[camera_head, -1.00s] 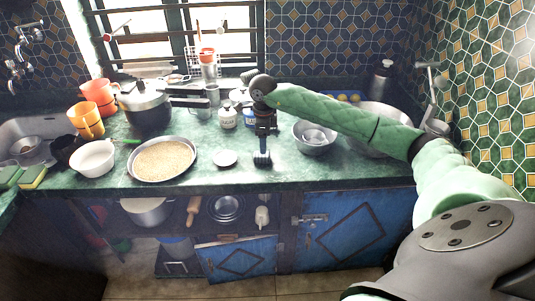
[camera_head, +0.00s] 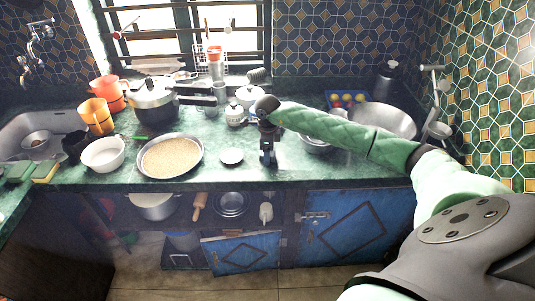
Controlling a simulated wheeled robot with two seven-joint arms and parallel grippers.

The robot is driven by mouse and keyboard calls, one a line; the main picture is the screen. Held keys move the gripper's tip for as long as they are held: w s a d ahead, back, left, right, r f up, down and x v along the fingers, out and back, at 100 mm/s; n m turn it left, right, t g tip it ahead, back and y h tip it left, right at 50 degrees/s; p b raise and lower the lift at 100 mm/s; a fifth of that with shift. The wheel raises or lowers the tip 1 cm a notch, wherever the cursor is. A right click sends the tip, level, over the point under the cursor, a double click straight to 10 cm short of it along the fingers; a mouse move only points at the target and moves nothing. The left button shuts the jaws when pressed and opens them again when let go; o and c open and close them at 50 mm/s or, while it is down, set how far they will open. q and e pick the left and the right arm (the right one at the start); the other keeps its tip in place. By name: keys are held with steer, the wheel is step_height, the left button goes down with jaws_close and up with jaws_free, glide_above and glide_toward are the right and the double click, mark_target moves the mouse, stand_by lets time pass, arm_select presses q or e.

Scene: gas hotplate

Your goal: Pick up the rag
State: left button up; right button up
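I cannot make out a rag for certain in the head view. My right arm reaches in from the right over the counter. Its gripper (camera_head: 268,158) points down above the front part of the green counter (camera_head: 330,174), just right of a small white plate (camera_head: 231,156). The fingertips look close together and nothing is clearly seen between them, but the view is too small to tell whether they are open. My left gripper is not in view.
A pan of grain (camera_head: 171,157), a white bowl (camera_head: 103,154), orange cups (camera_head: 97,116) and a pressure cooker (camera_head: 153,101) stand at left. Sponges (camera_head: 45,172) lie by the sink. A metal bowl (camera_head: 318,141) is partly behind my arm; a large basin (camera_head: 384,119) stands at right.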

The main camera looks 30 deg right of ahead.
steer(key=shift+f, duration=0.2)
steer(key=shift+c, duration=0.3)
steer(key=c, duration=1)
steer(key=shift+r, duration=0.1)
